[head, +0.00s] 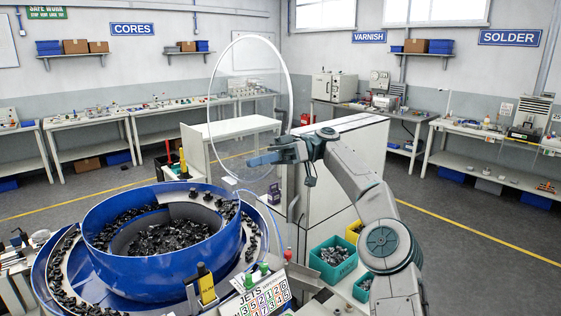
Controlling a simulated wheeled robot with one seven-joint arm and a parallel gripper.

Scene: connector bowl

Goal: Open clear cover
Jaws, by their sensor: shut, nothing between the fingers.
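The clear cover (240,98) is a round transparent disc with a white rim. It stands raised and near upright above the back right side of the blue bowl (150,262), its lower edge near the bowl's rim. The bowl is uncovered from above and holds many small black connectors (166,240). My gripper (254,160) is shut and empty, pointing left at the lower right part of the cover. It overlaps the cover in the picture; I cannot tell whether it touches it.
A white cabinet (345,165) stands behind my arm. A number sign (262,297) and green and red buttons are at the bowl's front right. Workbenches line the walls.

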